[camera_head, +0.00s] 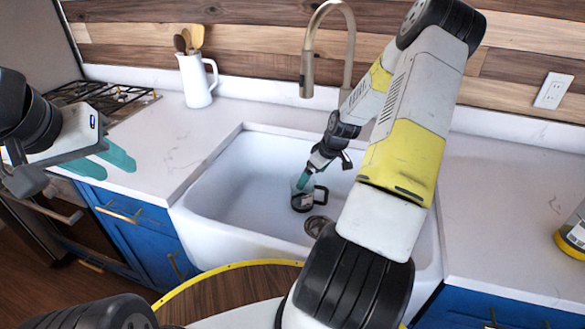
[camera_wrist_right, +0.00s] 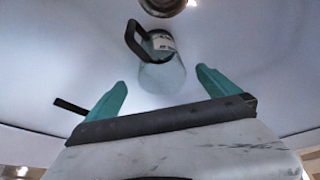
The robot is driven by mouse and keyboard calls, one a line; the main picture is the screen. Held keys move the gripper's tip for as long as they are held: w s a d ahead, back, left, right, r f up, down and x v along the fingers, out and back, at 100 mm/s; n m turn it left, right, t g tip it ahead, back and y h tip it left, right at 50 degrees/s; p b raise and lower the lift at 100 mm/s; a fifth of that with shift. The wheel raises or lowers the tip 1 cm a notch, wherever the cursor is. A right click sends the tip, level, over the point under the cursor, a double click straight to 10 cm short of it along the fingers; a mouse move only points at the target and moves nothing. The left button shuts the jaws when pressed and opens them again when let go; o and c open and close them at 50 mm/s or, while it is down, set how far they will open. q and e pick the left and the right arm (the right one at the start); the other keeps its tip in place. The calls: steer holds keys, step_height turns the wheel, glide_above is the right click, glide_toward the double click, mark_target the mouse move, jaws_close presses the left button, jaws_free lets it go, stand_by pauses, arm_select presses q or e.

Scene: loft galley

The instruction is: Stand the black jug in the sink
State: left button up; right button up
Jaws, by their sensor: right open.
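The black jug (camera_head: 302,202) is inside the white sink (camera_head: 256,190), just behind the drain. It has a clear glass-like body and a black handle; in the right wrist view the jug (camera_wrist_right: 160,66) lies beyond my fingers. I cannot tell for sure whether it is upright or tilted. My right gripper (camera_head: 299,181) reaches down into the sink from behind, close to the jug. In the wrist view my right gripper (camera_wrist_right: 158,92) is open, its teal fingers apart with the jug's glass end near the gap. My left gripper (camera_head: 104,163) is open and empty over the left counter edge.
The drain (camera_head: 318,226) is in front of the jug. A faucet (camera_head: 308,70) rises behind the sink. A white pitcher with utensils (camera_head: 196,80) stands back left near the stove (camera_head: 100,96).

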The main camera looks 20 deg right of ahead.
steer(key=s+a+r+m+h, duration=0.1)
steer(key=s+a+r, duration=0.2)
steer(key=r, duration=0.5)
steer(key=s+a+r, duration=0.3)
steer(key=r, duration=0.4)
steer(key=s+a+r+m+h, duration=0.1)
steer(key=s+a+r, duration=0.15)
steer(key=r, duration=0.55)
steer(key=s+a+r+m+t+y, duration=0.1)
steer(key=s+a+r, duration=0.3)
steer(key=s, duration=0.4)
steer(key=s+a+r+m+t+y, duration=0.1)
steer(key=s+a+r+m, duration=0.1)
steer(key=s+a+r, duration=0.3)
steer(key=s+r, duration=0.1)
steer(key=s, duration=0.2)
steer(key=shift+s+r, duration=0.3)
steer(key=shift+r, duration=0.1)
